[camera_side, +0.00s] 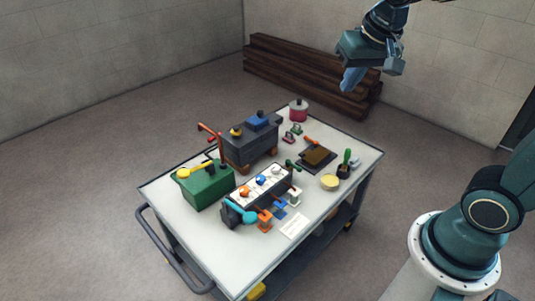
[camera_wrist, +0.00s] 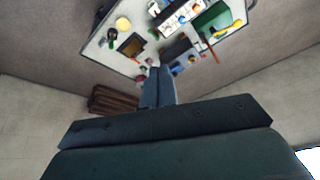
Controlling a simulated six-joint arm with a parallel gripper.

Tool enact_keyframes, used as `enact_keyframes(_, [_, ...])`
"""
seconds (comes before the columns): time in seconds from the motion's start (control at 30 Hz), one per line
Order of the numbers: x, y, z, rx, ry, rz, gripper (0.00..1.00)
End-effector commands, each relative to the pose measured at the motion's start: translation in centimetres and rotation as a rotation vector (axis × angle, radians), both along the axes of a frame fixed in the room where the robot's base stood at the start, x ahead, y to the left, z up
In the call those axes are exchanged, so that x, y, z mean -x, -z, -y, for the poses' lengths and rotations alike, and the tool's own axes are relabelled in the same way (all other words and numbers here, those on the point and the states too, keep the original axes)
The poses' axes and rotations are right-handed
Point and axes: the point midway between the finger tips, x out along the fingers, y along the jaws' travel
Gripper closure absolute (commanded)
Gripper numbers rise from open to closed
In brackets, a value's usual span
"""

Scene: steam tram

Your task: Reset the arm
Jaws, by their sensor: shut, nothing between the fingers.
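My gripper (camera_side: 350,80) is raised high above the far right side of the cart, with its blue fingers pointing down. The fingers are together and hold nothing. In the wrist view my gripper (camera_wrist: 157,80) shows as two blue fingers side by side at the middle. The arm's end hangs in the air, well clear of the cart (camera_side: 185,235) and everything on it. The middle links of my arm are out of the side view.
The cart carries a green box (camera_side: 205,186), a dark stove-like box (camera_side: 250,145), a white panel with knobs (camera_side: 262,187), a red pot (camera_side: 299,110), a yellow bowl (camera_side: 330,182) and a dark tray (camera_side: 304,162). Stacked brown timbers (camera_side: 300,70) lie behind, by the wall.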

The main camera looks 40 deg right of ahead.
Motion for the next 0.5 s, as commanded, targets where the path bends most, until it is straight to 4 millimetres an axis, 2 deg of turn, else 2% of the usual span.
enact_keyframes(0.2, [4.7,-1.2,-1.5,0.026,-0.148,0.033,1.0])
enact_keyframes(0.5, [10.6,-1.3,-3.1,0.071,-0.346,0.072,1.0])
